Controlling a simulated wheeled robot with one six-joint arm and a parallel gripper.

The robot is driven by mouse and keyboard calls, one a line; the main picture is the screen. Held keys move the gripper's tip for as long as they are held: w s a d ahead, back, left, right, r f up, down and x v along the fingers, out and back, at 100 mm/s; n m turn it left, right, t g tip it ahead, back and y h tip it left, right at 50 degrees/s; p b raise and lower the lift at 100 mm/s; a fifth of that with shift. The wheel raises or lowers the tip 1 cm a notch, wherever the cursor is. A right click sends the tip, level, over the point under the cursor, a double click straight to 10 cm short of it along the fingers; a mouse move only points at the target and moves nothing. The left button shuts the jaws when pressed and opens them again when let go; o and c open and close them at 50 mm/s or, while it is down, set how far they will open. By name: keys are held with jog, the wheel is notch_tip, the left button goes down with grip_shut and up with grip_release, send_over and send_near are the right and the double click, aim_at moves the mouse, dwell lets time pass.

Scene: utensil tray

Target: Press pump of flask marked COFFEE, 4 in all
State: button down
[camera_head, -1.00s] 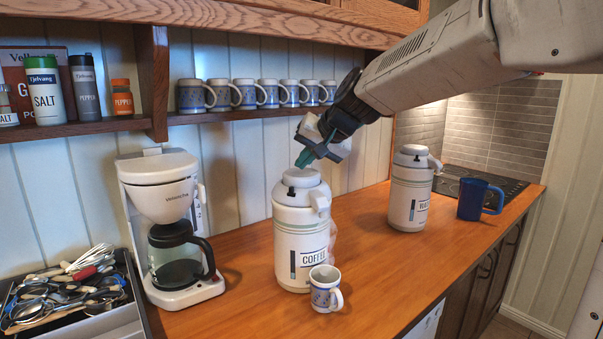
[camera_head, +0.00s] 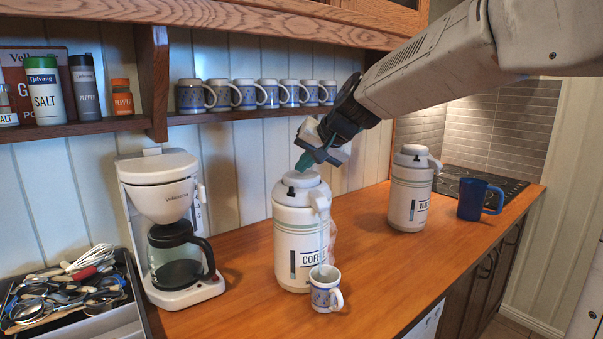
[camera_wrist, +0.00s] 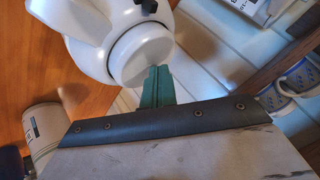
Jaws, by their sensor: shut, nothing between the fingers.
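The white flask marked COFFEE (camera_head: 298,240) stands upright on the counter. Its round pump button (camera_head: 301,178) is on top, and it also shows in the wrist view (camera_wrist: 140,52). My gripper (camera_head: 304,163) is shut and empty, its green fingertips pointing down at the button. In the wrist view the fingertips (camera_wrist: 156,75) are at the button's edge; I cannot tell whether they touch. A small patterned mug (camera_head: 325,290) stands in front of the flask, beneath its spout (camera_head: 321,204). A thin pale streak runs between spout and mug.
A second white flask (camera_head: 409,195) stands to the right with a blue mug (camera_head: 471,198) beside it. A coffee maker (camera_head: 166,195) is at left, next to a utensil tray (camera_head: 112,325). Several mugs line the shelf (camera_head: 240,115) behind. The counter between the flasks is clear.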

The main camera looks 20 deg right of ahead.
aim_at(305, 175)
jog(key=shift+f, duration=0.65)
jog(key=shift+r, duration=0.1)
dwell(0.5)
jog(key=shift+r, duration=1.4)
jog(key=shift+r, duration=2.5)
notch_tip(305, 175, up, 4)
jog(key=shift+f, duration=0.1)
jog(key=shift+f, duration=0.15)
